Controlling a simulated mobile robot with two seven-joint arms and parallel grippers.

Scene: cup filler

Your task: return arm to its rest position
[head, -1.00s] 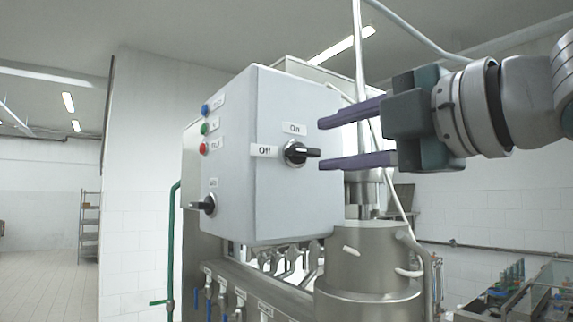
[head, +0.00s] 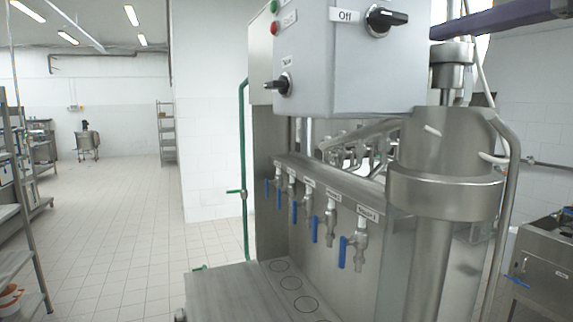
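My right gripper is only partly in view at the top right corner. One purple finger (head: 490,22) shows, with clear background above it. The other finger and the arm behind it are out of frame. The visible finger is to the right of the grey control box (head: 335,65) and apart from its black On/Off knob (head: 386,18). The knob's handle lies roughly horizontal, beside the Off label (head: 345,16). My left gripper is not in view.
The steel cup filler has a row of blue-handled taps (head: 342,250) and a steel cylinder (head: 443,160) below the finger. A lower black knob (head: 277,86) is on the box's left face. A steel cabinet (head: 545,265) stands at right. The tiled floor (head: 125,215) at left is open.

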